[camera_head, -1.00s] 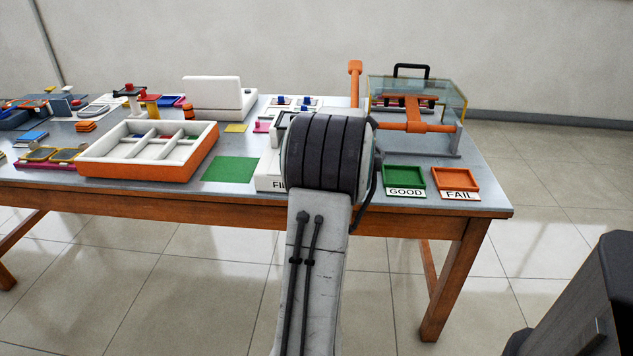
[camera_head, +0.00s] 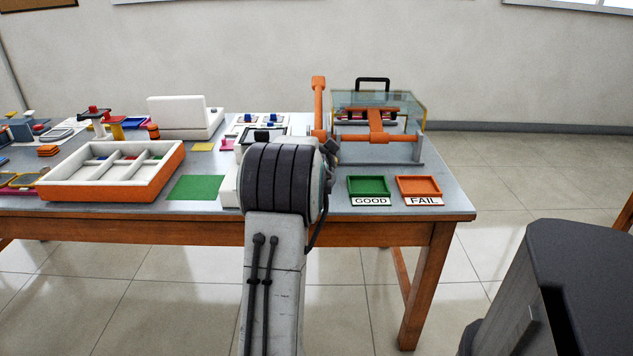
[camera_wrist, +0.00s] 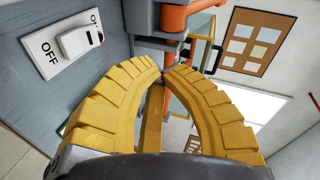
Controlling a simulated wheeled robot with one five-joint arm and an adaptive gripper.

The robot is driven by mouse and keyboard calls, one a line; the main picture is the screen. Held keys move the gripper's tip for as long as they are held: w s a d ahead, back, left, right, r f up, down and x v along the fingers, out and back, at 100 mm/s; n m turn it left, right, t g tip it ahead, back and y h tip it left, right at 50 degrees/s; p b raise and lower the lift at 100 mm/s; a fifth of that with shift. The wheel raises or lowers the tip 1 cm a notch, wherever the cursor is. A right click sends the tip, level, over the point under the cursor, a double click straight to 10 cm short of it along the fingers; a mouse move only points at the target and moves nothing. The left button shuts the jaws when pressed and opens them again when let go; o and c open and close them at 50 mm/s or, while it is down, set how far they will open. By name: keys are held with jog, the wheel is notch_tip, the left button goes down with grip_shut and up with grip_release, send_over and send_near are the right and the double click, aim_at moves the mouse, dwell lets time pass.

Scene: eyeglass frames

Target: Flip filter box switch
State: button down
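A white switch plate (camera_wrist: 65,44) with a raised white rocker lies on a grey surface at the upper left of the wrist view. OFF is printed at its near end, and a partly cut-off ON label shows at its far end. I cannot tell which way the rocker is set. My gripper (camera_wrist: 163,73) has yellow ridged fingers that curve together, their tips nearly meeting with nothing between them. The tips are right of the switch and apart from it. In the head view, my arm hides my fingers, the switch and most of a white box (camera_head: 229,190).
An orange-handled fixture (camera_head: 376,127) with a clear cover stands right of my arm; its orange bar (camera_wrist: 176,50) is beyond my fingertips. Green GOOD (camera_head: 369,186) and orange FAIL (camera_head: 418,187) trays sit at the table's right front. A compartmented tray (camera_head: 112,176) stands left.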

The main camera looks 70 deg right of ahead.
jog(key=f, duration=0.1)
jog(key=d+f+b, duration=0.1)
jog(key=f, duration=0.1)
jog(key=d+f, duration=0.1)
jog(key=f, duration=0.1)
jog(key=shift+w+d+f+b, duration=0.2)
jog(key=shift+w+b, duration=0.1)
jog(key=shift+w, duration=0.1)
jog(key=shift+w+d+f+b, duration=0.1)
jog(key=shift+d+f+b, duration=0.15)
jog(key=shift+f+b, duration=0.15)
jog(key=shift+w+d+f+b, duration=0.1)
jog(key=shift+d+f+b, duration=0.15)
jog(key=shift+f, duration=0.25)
jog(key=c, duration=1.9)
grip_release()
jog(key=shift+c, duration=0.2)
jog(key=shift+f, duration=0.2)
grip_shut()
jog(key=shift+d+f+b, duration=0.15)
jog(key=shift+f+b, duration=0.05)
jog(key=shift+b, duration=0.3)
